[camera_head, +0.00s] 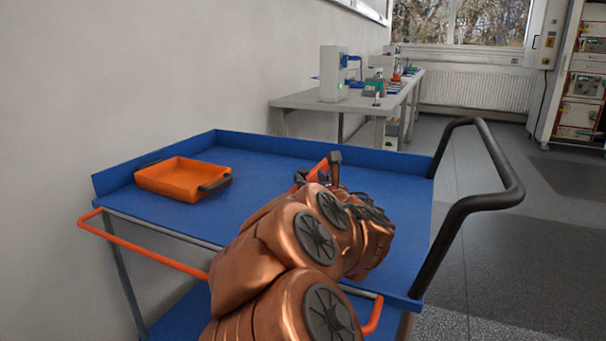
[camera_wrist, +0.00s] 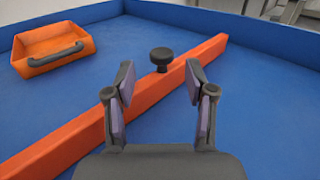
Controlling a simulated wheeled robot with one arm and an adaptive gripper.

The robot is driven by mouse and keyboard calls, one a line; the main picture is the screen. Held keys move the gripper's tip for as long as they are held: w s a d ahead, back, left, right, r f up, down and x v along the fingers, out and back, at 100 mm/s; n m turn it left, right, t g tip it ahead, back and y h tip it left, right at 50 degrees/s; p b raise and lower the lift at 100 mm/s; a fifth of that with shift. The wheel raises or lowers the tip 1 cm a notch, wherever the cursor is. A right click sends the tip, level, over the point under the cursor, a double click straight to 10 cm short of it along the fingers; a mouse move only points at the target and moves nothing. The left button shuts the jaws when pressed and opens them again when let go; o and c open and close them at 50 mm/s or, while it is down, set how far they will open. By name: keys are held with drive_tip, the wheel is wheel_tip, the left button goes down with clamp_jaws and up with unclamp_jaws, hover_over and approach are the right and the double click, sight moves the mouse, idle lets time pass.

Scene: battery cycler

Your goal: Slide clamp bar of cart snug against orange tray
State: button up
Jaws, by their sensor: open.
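The orange tray (camera_head: 183,179), with a black handle on its side, sits on the left part of the blue cart top; it also shows in the wrist view (camera_wrist: 50,46) at upper left. The long orange clamp bar (camera_wrist: 150,88) lies diagonally across the cart top with a black knob (camera_wrist: 161,58) beside or on it; in the head view only a piece of the bar (camera_head: 318,169) shows past my arm. Blue surface shows between bar and tray. My gripper (camera_wrist: 158,80) is open, its fingers spread on either side of the knob in the picture. Contact with the bar cannot be told.
The blue cart (camera_head: 265,165) has a raised rim at the left and back and a black push handle (camera_head: 515,190) at the right. An orange rail (camera_head: 150,250) runs along the front. A white wall stands left, a grey workbench (camera_head: 300,99) behind.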

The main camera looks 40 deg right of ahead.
sight(305, 173)
drive_tip(key=x, duration=0.5)
drive_tip(key=shift+f+b, duration=0.15)
drive_tip(key=shift+b, duration=0.2)
drive_tip(key=shift+w+d, duration=0.25)
drive_tip(key=shift+w, duration=0.3)
clamp_jaws()
